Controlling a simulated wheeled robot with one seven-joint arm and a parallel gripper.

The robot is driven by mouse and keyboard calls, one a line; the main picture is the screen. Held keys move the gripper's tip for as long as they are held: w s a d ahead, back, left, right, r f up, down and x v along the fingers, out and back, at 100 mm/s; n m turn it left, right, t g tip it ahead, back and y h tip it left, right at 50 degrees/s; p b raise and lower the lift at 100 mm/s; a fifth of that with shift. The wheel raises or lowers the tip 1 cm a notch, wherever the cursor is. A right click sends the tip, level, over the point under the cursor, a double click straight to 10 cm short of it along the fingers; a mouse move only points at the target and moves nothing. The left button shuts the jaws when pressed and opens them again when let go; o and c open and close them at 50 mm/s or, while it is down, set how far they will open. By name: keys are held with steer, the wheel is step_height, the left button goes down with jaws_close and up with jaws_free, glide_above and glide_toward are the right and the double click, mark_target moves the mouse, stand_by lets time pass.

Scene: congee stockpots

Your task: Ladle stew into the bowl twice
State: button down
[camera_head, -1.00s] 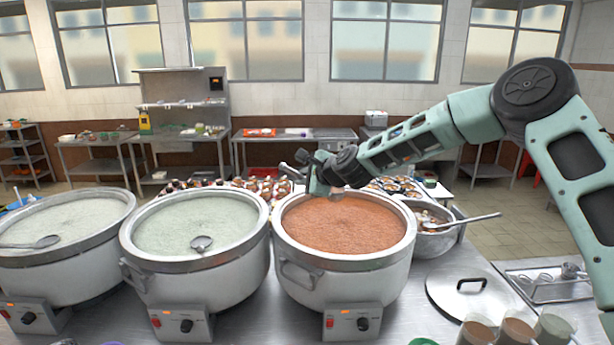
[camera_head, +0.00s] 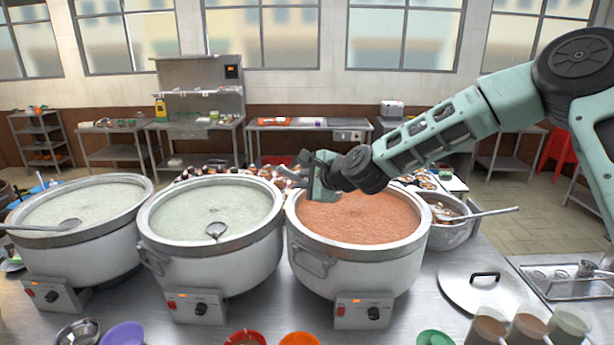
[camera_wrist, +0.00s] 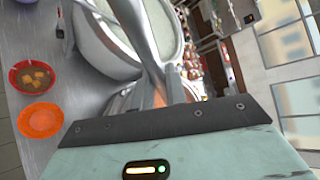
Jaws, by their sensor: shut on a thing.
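My gripper (camera_head: 318,178) is over the far left part of the rim of the right stockpot (camera_head: 350,265), which holds orange-brown food. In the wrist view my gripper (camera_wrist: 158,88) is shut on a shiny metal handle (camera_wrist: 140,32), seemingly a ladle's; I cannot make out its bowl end. A red bowl (camera_wrist: 33,76) holds broth with orange chunks; its rim (camera_head: 246,335) shows at the bottom of the head view. An empty orange bowl (camera_head: 300,339) is beside it. A metal pot (camera_head: 447,232) with chunky food and a long handle stands at right.
Two stockpots of pale congee, the left (camera_head: 85,245) and the middle (camera_head: 215,255), have ladles in them. A lid (camera_head: 485,290), several filled cups and a tray (camera_head: 556,287) are at right. A purple bowl (camera_head: 123,335) and a green one (camera_head: 434,338) are at the front edge.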

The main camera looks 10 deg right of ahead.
steer(key=s+a+n+g+y, duration=0.2)
steer(key=s+a+n+g, duration=0.1)
steer(key=s+a, duration=1.05)
steer(key=s+a+n+g+y, duration=0.25)
steer(key=s+a, duration=0.65)
steer(key=s, duration=0.9)
step_height(320, 180, down, 32)
steer(key=b, duration=2.1)
steer(key=shift+d, duration=0.15)
stand_by(0.8)
steer(key=shift+n+t, duration=0.25)
